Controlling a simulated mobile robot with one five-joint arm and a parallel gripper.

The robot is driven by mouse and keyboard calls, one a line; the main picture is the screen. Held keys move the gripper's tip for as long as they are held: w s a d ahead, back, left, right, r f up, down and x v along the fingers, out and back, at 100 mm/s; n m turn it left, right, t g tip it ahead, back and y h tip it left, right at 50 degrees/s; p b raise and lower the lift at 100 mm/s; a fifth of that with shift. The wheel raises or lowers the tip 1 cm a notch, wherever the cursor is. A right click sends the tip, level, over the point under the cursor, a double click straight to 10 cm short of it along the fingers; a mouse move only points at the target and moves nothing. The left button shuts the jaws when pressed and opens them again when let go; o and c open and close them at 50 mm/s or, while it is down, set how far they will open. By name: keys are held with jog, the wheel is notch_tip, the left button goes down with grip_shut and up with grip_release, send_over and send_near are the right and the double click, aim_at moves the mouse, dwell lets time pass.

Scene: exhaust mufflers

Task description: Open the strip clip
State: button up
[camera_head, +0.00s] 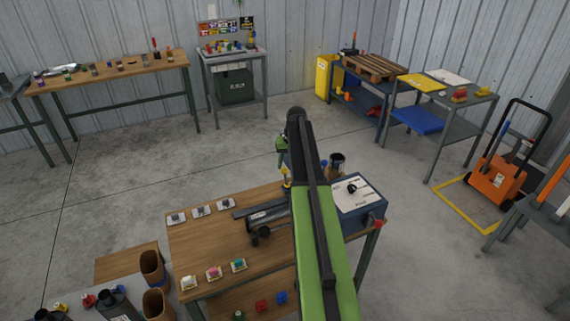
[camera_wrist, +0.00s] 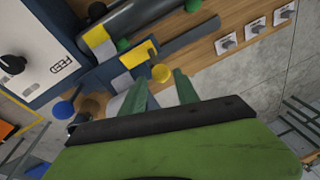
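My gripper (camera_wrist: 160,84) shows in the wrist view with its two green fingers apart and nothing held between them. A dark muffler cylinder (camera_wrist: 137,17) with a yellow-and-grey band (camera_wrist: 98,38) lies beyond. In the head view, my arm hides most of the fixture.
The wooden bench (camera_head: 195,245) carries small labelled fittings (camera_head: 201,211) on the left. A blue box with a white top (camera_head: 358,194) and black knob stands right of my arm. Brown cups (camera_head: 152,267) stand on a lower-left surface. Open floor lies behind the bench.

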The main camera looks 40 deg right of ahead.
notch_tip(320, 180, up, 10)
jog(key=s+p, duration=0.2)
jog(key=p, duration=0.6)
jog(key=shift+d, duration=0.4)
jog(key=shift+f, duration=0.1)
